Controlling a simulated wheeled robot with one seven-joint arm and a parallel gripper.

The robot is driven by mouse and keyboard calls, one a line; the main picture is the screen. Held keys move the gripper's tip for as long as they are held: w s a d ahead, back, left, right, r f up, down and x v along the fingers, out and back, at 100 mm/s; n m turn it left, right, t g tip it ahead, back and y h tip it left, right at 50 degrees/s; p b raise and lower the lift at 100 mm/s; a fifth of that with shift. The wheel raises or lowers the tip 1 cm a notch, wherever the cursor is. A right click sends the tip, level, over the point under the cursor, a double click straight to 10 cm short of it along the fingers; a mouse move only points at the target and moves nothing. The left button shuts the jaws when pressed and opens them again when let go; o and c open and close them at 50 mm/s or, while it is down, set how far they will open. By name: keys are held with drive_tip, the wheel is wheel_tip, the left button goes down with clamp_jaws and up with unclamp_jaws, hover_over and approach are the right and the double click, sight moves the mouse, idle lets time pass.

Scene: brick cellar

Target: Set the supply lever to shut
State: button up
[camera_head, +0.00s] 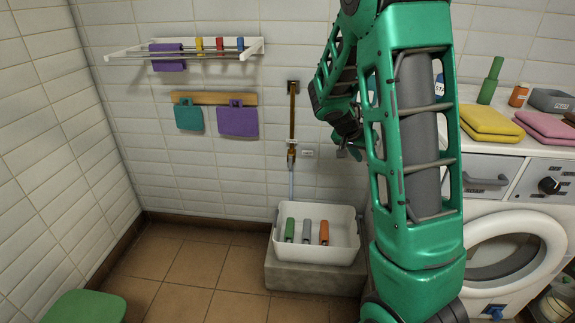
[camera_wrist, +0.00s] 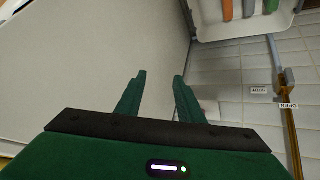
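The supply valve (camera_head: 291,155) sits low on a copper pipe (camera_head: 292,112) on the tiled wall, left of my arm. In the wrist view the valve (camera_wrist: 283,78) is at the right edge, upside down. One small label (camera_wrist: 288,105) there seems to read OPEN; another label (camera_wrist: 258,90) beside it is too small to read surely. The lever's exact setting cannot be told. A thin bluish line runs from the valve toward the tub. My gripper (camera_wrist: 157,80) is open and empty, its fingers apart and away from the valve. In the head view it is partly hidden behind my arm.
A white tub (camera_head: 345,255) with several coloured items stands on a grey block below the valve. A washing machine (camera_head: 495,190) is at the right. A rack (camera_head: 190,50) and hanging cloths (camera_head: 237,121) are left of the pipe. A green stool (camera_head: 85,307) is at lower left.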

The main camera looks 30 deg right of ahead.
drive_tip(key=w+d+f+t+h, duration=0.25)
drive_tip(key=w+f, duration=0.25)
drive_tip(key=w, duration=0.7)
drive_tip(key=n+t, duration=0.6)
drive_tip(key=t, duration=0.6)
approach(290, 161)
drive_tip(key=shift+g, duration=0.25)
drive_tip(key=x, duration=0.9)
drive_tip(key=shift+w+a+r, duration=0.1)
drive_tip(key=shift+w+r, duration=0.1)
drive_tip(key=shift+r, duration=0.1)
drive_tip(key=shift+c, duration=0.3)
